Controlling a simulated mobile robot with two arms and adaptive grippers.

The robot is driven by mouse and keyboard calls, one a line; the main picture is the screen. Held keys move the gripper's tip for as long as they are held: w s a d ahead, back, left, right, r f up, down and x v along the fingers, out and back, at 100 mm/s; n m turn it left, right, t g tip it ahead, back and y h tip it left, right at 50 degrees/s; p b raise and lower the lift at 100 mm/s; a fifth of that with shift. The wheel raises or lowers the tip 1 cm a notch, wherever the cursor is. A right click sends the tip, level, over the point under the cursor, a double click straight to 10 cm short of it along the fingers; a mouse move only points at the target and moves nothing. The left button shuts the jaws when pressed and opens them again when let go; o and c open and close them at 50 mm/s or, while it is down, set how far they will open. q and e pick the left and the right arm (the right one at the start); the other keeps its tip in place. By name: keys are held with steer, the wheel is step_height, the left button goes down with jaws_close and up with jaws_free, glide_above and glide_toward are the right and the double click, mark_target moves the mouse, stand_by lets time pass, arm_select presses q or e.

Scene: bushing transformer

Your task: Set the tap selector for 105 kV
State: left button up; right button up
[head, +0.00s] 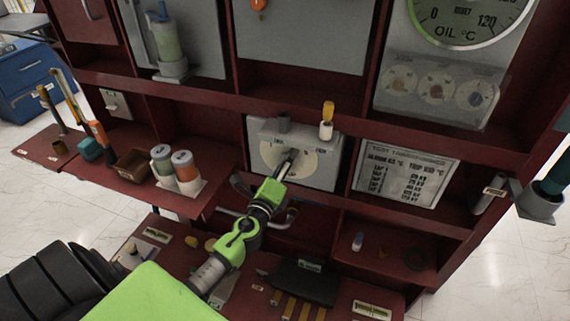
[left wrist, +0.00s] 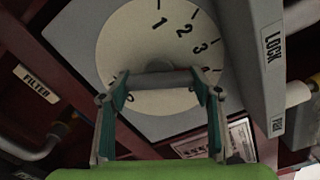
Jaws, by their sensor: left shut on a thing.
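The tap selector is a grey box (head: 325,168) with a round cream dial (head: 270,153) on the middle shelf. In the left wrist view the dial (left wrist: 115,50) shows the numbers 1, 2 and 3, with a further mark partly hidden. My left gripper (head: 289,158) is at the dial, shut on a grey bar-shaped handle (left wrist: 160,80) across its lower middle. Which number the handle points to cannot be told. A printed rating plate (head: 408,172) stands to the right; its tap rows are too small to read surely. My right gripper is not in view.
A ledge marked LOCK (left wrist: 272,45) and FREE runs beside the dial. A white knob with a yellow top (head: 326,122) stands above the box. Capped jars (head: 186,172) are on the left shelf, an oil gauge (head: 465,20) is upper right.

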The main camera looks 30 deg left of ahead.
arm_select(q)
steer(key=shift+a+r+m, duration=0.1)
steer(key=shift+r+m, duration=0.1)
steer(key=shift+m, duration=0.2)
steer(key=o, duration=1.1)
steer(key=shift+w+f, duration=0.1)
steer(key=v, duration=1.2)
steer(key=shift+f, duration=0.1)
steer(key=shift+f, duration=0.1)
